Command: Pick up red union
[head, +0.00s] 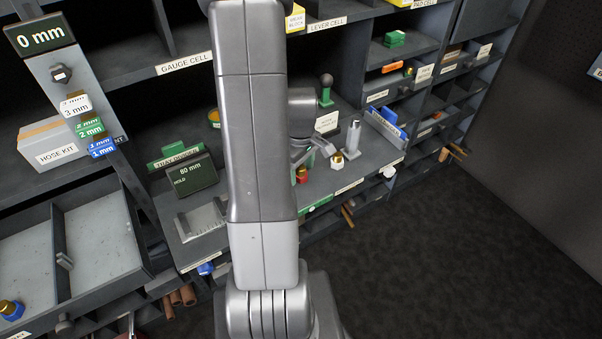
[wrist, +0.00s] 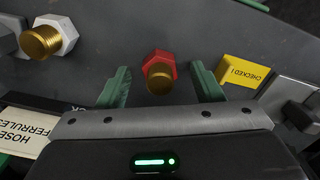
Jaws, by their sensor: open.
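The red union (wrist: 158,70) has a red hex collar and a brass threaded end. In the wrist view it stands on the grey shelf between the two green fingers of my gripper (wrist: 162,88). The fingers are open, with a gap on each side of the union. In the head view the red union (head: 302,174) is a small red and brass shape just below my gripper (head: 310,158), partly hidden by it.
A white-collared brass union (wrist: 50,38) stands to the left in the wrist view; it also shows in the head view (head: 338,161). A yellow "CHECKED" tag (wrist: 243,72) lies close to the right finger. A "HOSE FERRULES" label (wrist: 25,130) is at lower left.

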